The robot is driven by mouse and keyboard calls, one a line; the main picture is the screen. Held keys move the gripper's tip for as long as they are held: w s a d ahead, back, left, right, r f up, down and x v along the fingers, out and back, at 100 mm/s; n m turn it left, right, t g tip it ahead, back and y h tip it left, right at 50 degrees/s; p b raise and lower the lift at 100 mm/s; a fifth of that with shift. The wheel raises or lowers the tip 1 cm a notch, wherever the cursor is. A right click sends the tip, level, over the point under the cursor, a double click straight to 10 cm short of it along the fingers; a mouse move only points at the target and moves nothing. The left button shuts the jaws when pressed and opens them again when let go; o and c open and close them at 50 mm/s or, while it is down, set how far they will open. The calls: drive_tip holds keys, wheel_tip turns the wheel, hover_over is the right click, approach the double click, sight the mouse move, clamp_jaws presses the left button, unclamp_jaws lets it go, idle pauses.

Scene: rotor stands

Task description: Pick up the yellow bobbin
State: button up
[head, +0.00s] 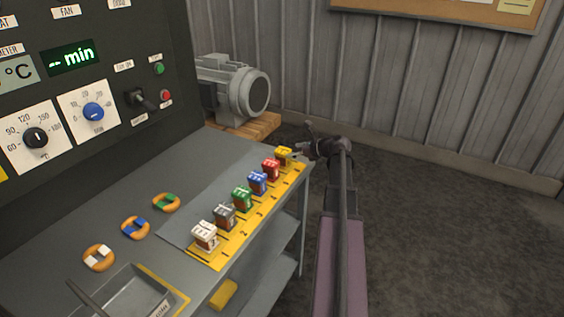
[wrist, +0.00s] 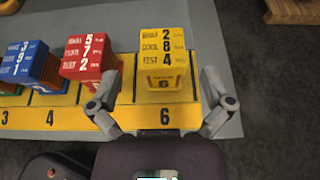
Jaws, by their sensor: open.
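The yellow bobbin (head: 284,152) stands upright at the far end of the numbered yellow strip. In the wrist view, the yellow bobbin (wrist: 163,45) is straight ahead, at the place marked 6, with printed figures on its top. My gripper (head: 302,147) is close to its right side in the head view. In the wrist view, my gripper (wrist: 161,105) is open, with one finger to each side of place 6. The bobbin lies just beyond the fingertips, and nothing is held.
The red bobbin (wrist: 90,55) stands close beside my left finger. The blue bobbin (head: 257,182), green, grey and white bobbins follow along the strip (head: 206,255). Several ring-shaped parts (head: 135,228) lie on the bench near a metal tray (head: 125,290). A motor (head: 240,92) stands behind. Open floor lies right.

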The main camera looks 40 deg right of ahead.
sight(283, 151)
drive_tip(key=shift+w+a+f, duration=0.25)
drive_tip(key=shift+w, duration=0.35)
drive_tip(key=shift+b+x, duration=1)
drive_tip(key=shift+x, duration=1.55)
drive_tip(key=shift+w+d+r, duration=0.1)
drive_tip(key=shift+w, duration=0.05)
drive_tip(key=c, duration=1.2)
